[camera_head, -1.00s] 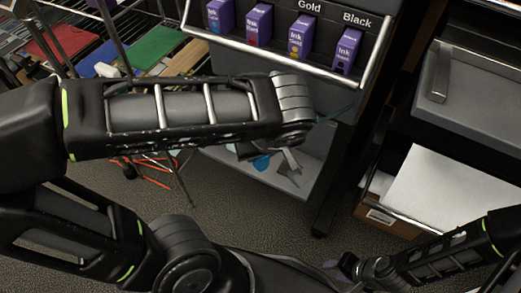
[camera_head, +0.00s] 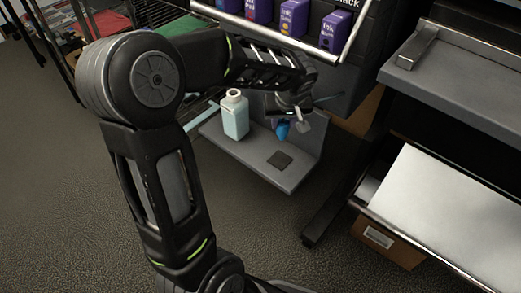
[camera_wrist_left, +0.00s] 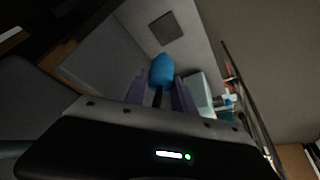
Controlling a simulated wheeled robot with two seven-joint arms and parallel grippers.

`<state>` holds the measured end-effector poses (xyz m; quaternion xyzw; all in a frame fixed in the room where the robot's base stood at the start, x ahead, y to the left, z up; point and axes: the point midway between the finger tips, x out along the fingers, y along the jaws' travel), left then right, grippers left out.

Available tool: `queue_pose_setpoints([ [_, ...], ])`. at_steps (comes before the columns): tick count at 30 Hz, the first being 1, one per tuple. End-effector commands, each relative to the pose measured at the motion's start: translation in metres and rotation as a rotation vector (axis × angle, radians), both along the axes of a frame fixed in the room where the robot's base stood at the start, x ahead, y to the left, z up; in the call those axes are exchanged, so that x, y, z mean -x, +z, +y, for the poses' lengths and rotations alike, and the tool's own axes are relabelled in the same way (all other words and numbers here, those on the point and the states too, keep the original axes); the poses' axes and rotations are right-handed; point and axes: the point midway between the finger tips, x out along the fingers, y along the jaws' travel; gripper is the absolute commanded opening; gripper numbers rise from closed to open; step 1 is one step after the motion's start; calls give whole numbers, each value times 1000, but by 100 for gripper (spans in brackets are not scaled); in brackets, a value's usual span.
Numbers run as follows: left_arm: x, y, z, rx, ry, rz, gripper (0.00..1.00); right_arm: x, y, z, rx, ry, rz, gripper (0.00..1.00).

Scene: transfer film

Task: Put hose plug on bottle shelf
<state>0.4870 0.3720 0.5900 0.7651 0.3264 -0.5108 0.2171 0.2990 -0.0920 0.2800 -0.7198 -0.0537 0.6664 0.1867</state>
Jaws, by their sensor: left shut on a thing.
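The blue hose plug (camera_head: 282,129) is held in my left gripper (camera_head: 285,122), mostly hidden by the wrist in the head view. In the left wrist view the blue plug (camera_wrist_left: 162,70) sits between the purple fingers of my left gripper (camera_wrist_left: 160,88), which is shut on it. The grey bottle shelf (camera_head: 240,157) lies below, with a dark square patch (camera_head: 279,160) on it. The plug is over or near the back part of the shelf; I cannot tell whether it touches. The patch also shows in the left wrist view (camera_wrist_left: 166,28). My right gripper is out of view.
A pale teal bottle (camera_head: 235,116) stands upright on the shelf, left of my gripper. An ink rack with a metal rail (camera_head: 268,32) hangs above. A printer tray with white paper (camera_head: 445,205) is at the right. The dark carpet in front is clear.

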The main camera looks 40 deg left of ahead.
Motion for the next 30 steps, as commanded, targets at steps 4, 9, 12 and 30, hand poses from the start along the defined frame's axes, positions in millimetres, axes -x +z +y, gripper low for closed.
queue_pose_setpoints([
  [4, 0, -1, -1, 0, 0, 0, 0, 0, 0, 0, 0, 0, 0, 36],
  [9, 1, -22, -1, 2, 1, 2, 0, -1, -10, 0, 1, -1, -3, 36],
  [12, 1, -39, -1, 2, 0, 3, 0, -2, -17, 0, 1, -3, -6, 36],
  [30, 1, -71, -1, 0, 0, 3, 0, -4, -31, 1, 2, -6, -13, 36],
])
